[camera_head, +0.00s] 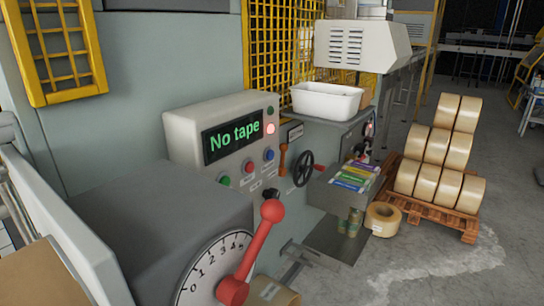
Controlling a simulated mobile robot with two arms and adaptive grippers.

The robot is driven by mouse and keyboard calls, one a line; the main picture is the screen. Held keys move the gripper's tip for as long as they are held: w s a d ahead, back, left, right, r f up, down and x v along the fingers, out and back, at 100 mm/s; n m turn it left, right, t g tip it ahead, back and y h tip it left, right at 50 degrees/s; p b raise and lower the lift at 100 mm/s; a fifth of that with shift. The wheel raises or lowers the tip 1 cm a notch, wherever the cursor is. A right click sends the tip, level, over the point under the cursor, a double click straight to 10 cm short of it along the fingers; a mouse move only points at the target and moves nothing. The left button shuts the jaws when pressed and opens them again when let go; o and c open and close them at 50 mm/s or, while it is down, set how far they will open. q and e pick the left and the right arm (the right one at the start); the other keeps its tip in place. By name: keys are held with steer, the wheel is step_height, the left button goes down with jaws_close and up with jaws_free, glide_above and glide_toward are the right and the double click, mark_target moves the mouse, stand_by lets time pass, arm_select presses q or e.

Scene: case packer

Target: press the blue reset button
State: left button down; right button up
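The box's dark display (232,135) reads "No tape" in green. A pale red lamp (270,128) glows to the right of the display. Neither of my grippers shows in this view.
A red lever (262,245) on a numbered dial (212,272) stands in front below the buttons. A black handwheel (302,168) and an orange handle (283,158) are to the right. A white tub (326,100) sits on a shelf. Tape rolls (436,148) stack on a wooden pallet (455,216).

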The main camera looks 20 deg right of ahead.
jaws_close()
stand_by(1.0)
